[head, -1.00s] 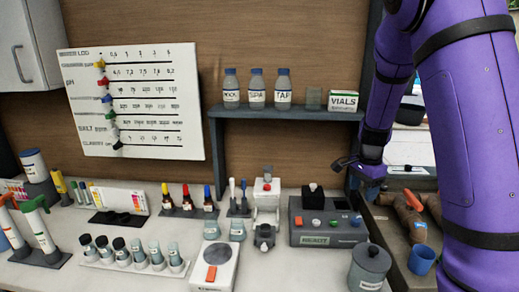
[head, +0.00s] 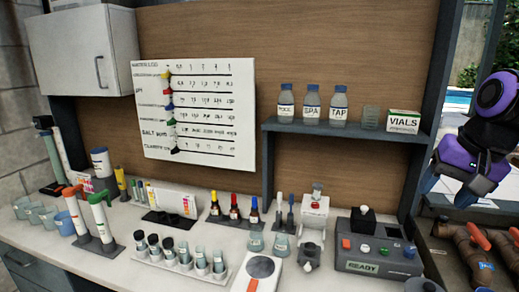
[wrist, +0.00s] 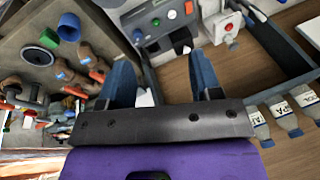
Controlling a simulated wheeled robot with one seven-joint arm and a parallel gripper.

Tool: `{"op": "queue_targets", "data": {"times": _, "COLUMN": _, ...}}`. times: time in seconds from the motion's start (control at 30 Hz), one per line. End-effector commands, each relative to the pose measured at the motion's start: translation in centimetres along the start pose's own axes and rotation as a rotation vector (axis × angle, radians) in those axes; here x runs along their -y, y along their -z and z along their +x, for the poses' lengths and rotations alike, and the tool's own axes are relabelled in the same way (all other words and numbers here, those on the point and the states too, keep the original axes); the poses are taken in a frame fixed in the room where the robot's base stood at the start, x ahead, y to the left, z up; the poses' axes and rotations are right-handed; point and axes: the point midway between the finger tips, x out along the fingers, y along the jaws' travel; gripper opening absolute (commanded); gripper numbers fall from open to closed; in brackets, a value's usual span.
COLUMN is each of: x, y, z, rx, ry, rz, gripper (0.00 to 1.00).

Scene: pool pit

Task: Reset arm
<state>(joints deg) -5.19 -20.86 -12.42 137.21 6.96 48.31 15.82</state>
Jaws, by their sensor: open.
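My gripper (head: 453,190) is at the right edge in the head view, raised beside the right post of the shelf and apart from everything. It is purple and black with blue fingers. In the wrist view my gripper (wrist: 165,85) shows its two blue fingers spread apart with nothing held between them. The grey tester box marked READY (head: 375,250) stands on the counter to the left of my gripper, and it also shows beyond the fingers in the wrist view (wrist: 160,25).
The shelf (head: 340,131) holds several capped bottles and a VIALS box (head: 403,121). A row of vials (head: 180,255), dropper bottles and a white scale (head: 257,275) crowd the counter. Brown pipes with a red valve handle (head: 480,237) lie at the lower right.

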Motion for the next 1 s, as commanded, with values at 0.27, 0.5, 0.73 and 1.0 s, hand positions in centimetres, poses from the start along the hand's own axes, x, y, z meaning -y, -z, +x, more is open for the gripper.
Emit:
{"op": "queue_targets", "data": {"times": 0.27, "x": -0.3, "y": -6.2, "z": -4.2, "rx": -0.122, "ry": -0.022, "rz": -0.297, "gripper": 0.58}}
{"op": "queue_targets", "data": {"times": 0.5, "x": -0.9, "y": -9.6, "z": -5.6, "rx": -0.194, "ry": -0.071, "rz": -0.461, "gripper": 0.58}}
{"op": "queue_targets", "data": {"times": 0.73, "x": -1.1, "y": -10.3, "z": -5.8, "rx": -0.208, "ry": -0.087, "rz": -0.497, "gripper": 0.58}}
{"op": "queue_targets", "data": {"times": 1.0, "x": -1.1, "y": -10.3, "z": -5.8, "rx": -0.207, "ry": -0.086, "rz": -0.496, "gripper": 0.58}}
